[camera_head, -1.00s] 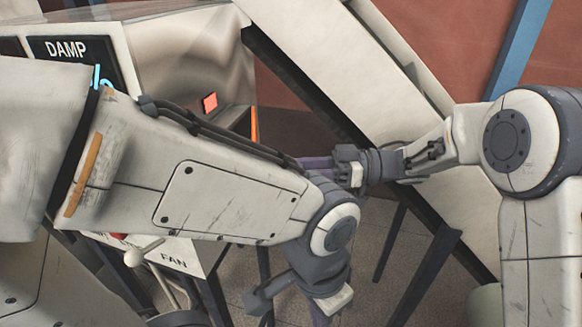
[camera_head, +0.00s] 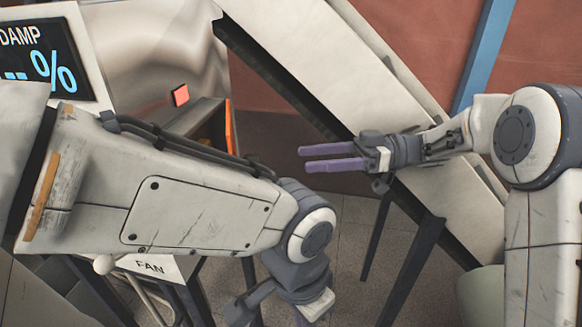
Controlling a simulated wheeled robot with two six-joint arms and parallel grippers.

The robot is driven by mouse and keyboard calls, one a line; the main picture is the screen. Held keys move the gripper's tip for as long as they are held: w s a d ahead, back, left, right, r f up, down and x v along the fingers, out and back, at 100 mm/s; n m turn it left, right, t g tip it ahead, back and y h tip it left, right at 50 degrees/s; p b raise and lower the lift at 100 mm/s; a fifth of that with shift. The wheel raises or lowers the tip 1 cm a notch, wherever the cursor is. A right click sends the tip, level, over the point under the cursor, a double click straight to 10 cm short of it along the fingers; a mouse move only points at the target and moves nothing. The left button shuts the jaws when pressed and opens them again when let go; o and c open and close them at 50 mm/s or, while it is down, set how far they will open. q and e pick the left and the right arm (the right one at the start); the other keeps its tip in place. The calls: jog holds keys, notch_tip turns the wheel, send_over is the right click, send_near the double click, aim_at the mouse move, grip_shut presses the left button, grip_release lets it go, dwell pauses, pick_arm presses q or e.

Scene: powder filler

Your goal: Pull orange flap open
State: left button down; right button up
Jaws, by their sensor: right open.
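The orange flap (camera_head: 229,128) shows as a narrow upright strip, nearly edge-on, at the right edge of the metal machine (camera_head: 165,40). Its lower part and the opening beside it are partly hidden by my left arm. My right gripper (camera_head: 304,158) is to the right of the flap and apart from it. Its two purple fingers point left, with a gap between them and nothing held. My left gripper (camera_head: 297,314) hangs low at the bottom edge. Its fingers are mostly cut off or hidden.
The DAMP display (camera_head: 45,60) is at the upper left, and a FAN panel (camera_head: 160,266) sits below my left arm. A slanted pale chute (camera_head: 330,70) on dark legs runs behind my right gripper.

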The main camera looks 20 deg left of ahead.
jog(key=shift+v, duration=0.85)
